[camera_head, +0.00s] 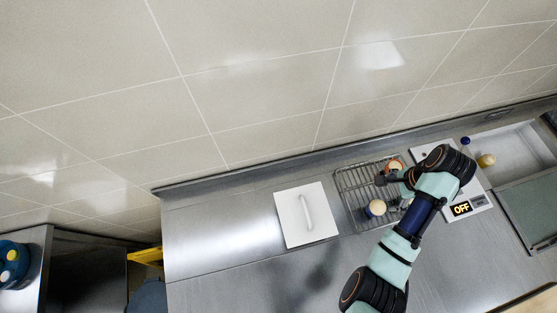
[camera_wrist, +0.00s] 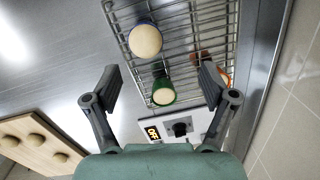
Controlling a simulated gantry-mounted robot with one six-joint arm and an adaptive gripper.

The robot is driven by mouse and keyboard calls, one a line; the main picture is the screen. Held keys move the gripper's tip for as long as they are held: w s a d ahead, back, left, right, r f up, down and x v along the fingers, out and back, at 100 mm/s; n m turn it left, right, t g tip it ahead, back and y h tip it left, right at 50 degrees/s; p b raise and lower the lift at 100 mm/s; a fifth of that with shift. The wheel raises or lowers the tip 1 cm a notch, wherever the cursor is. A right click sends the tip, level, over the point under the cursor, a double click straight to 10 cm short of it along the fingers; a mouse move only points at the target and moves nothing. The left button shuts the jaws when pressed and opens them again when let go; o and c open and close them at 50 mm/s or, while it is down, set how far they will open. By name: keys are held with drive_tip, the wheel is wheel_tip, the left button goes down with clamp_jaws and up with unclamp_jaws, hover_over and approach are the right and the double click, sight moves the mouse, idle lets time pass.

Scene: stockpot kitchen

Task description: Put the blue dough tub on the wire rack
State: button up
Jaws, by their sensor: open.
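The blue dough tub (camera_head: 375,208), round with a cream-coloured top, stands on the wire rack (camera_head: 345,186) near its front edge. The tub (camera_wrist: 145,40) and the rack (camera_wrist: 196,22) also show in the wrist view. My gripper (camera_head: 384,180) is over the right part of the rack. In the wrist view my gripper (camera_wrist: 160,78) has its fingers wide apart with nothing held between them. The blue tub lies beyond the fingertips, apart from them. A green tub (camera_wrist: 163,92) is nearer, in line with the gap between the fingers.
An orange-rimmed tub (camera_head: 395,164) is at the rack's back right, partly hidden by a finger in the wrist view. A white panel with a handle (camera_head: 305,214) lies left. Steel counter further left is clear.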

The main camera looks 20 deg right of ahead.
drive_tip(key=w+a+r+n+t+h, duration=0.2)
drive_tip(key=w+a+r+n+t, duration=0.15)
drive_tip(key=w+a+n, duration=0.6)
drive_tip(key=a+r+n+t, duration=0.4)
drive_tip(key=a+r, duration=0.4)
drive_tip(key=a, duration=0.6)
drive_tip(key=a+r+n+t+y, duration=0.1)
drive_tip(key=a+r+n+t, duration=0.3)
drive_tip(key=a, duration=1)
wheel_tip(320, 180, up, 5)
drive_tip(key=s+n, duration=0.1)
drive_tip(key=n, duration=0.2)
drive_tip(key=shift+a, duration=0.3)
